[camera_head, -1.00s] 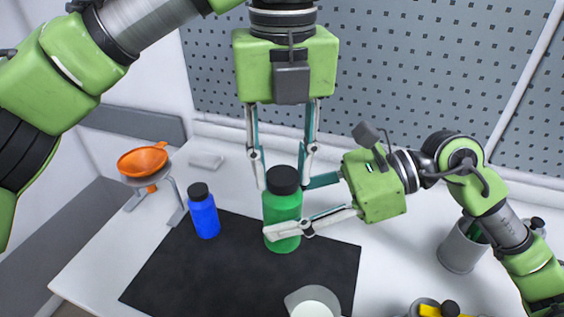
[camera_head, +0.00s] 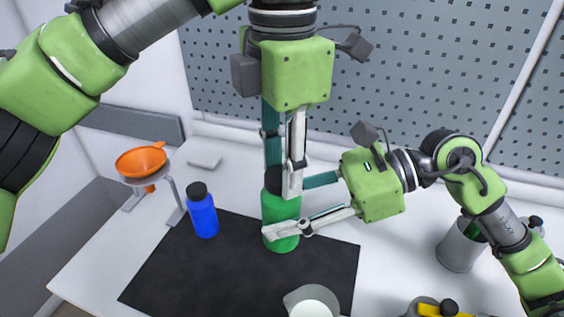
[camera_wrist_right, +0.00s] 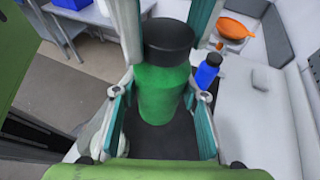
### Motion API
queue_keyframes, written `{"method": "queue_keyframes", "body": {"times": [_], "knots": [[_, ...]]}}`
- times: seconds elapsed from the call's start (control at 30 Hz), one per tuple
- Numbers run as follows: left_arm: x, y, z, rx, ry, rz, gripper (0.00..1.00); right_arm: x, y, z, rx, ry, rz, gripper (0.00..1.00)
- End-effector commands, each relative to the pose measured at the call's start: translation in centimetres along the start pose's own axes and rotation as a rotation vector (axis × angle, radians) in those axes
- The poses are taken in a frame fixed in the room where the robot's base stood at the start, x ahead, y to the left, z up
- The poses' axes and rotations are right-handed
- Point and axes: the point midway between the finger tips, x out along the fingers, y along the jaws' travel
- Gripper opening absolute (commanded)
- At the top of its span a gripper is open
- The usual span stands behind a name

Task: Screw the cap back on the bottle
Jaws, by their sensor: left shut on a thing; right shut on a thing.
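The green bottle (camera_head: 281,212) stands upright on the black mat (camera_head: 230,275). It also shows in the right wrist view (camera_wrist_right: 160,92). Its black cap (camera_wrist_right: 168,36) sits on top of the neck; in the head view the left fingers partly hide it. My left gripper (camera_head: 283,188) points straight down from above and is shut on the cap. My right gripper (camera_head: 285,210) comes in from the right and is shut on the green bottle's body, one finger on each side. Whether the cap's thread is engaged cannot be seen.
A blue bottle (camera_head: 202,213) with a black cap stands left of the green one. An orange funnel (camera_head: 141,162) rests on a stand at the far left. A beaker (camera_head: 312,302) is at the front, and a grey holder (camera_head: 459,247) stands at right. The mat's left front is clear.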

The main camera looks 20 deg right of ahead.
Motion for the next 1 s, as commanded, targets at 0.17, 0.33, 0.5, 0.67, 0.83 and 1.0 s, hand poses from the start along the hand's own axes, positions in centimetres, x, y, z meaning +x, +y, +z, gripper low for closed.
{"method": "queue_keyframes", "body": {"times": [0.17, 0.33, 0.5, 0.67, 0.83, 1.0], "knots": [[-0.1, 0.1, 0.1, -0.005, -0.003, 0.002, 0.34, 0.1, 0.2, 0.0, -0.002, 0.002, 0.005, 0.00], [-0.1, 0.1, 0.0, -0.005, -0.002, 0.001, 0.48, 0.0, 0.1, 0.0, -0.001, 0.001, 0.003, 0.00], [0.0, 0.0, 0.0, -0.005, -0.001, 0.001, 0.48, 0.0, 0.1, 0.0, -0.001, 0.000, 0.001, 0.00], [-1.1, 0.1, 0.0, -0.006, -0.001, 0.004, 0.48, 0.0, 0.0, 0.1, -0.001, -0.001, 0.001, 0.00], [-3.5, 0.0, 0.0, -0.007, -0.002, 0.004, 0.48, 0.0, 0.0, 0.0, 0.000, -0.001, 0.000, 0.00], [-4.4, -0.1, 0.0, -0.008, -0.002, 0.002, 0.48, 0.0, 0.0, 0.0, 0.000, -0.001, 0.000, 0.00]]}}
